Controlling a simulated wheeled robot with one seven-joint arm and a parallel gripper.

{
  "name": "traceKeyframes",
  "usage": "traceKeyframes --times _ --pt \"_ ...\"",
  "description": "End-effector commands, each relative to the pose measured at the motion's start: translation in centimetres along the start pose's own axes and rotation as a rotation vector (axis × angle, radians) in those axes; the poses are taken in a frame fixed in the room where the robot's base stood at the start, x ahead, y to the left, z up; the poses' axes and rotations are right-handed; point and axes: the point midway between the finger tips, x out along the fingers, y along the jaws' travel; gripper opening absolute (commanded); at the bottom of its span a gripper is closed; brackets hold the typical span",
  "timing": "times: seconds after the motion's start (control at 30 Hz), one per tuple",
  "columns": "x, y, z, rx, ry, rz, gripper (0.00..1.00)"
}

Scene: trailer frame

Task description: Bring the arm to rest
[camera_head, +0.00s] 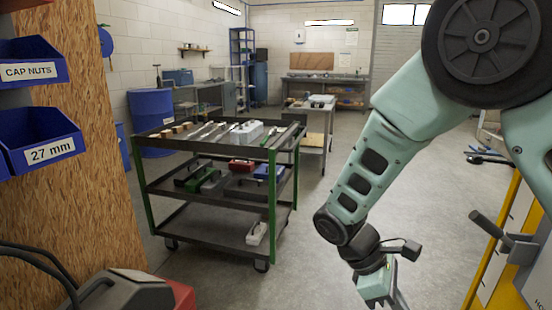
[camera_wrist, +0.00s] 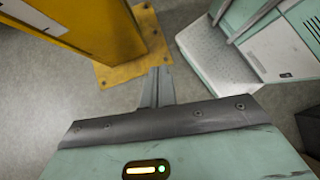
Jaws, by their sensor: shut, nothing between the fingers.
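My arm reaches down the right side of the head view, bent at the elbow, with its wrist low over the floor. My gripper (camera_head: 397,296) is at the bottom edge of that view, partly cut off. In the wrist view, the fingers of my gripper (camera_wrist: 157,88) are together with nothing between them. They point down past the foot of a yellow post (camera_wrist: 155,38) that stands on a yellow floor plate. The gripper appears apart from the post.
A dark cart (camera_head: 215,190) with green posts stands at centre left, loaded with tools and boxes. Blue bins (camera_head: 40,137) hang by a chipboard panel (camera_head: 75,150) at left. A yellow frame (camera_head: 492,262) stands at lower right. The floor (camera_head: 320,230) between cart and arm is clear.

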Motion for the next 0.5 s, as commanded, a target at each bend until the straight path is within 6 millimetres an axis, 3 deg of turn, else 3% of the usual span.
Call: traceKeyframes --times 0.1,0.3,0.5 --pt "-2.3 -4.4 0.4 0.076 0.193 -0.043 0.0" --pt "-5.4 -11.0 1.7 0.216 0.457 -0.099 0.0" --pt "-6.6 -15.2 3.2 0.33 0.619 -0.124 0.0"
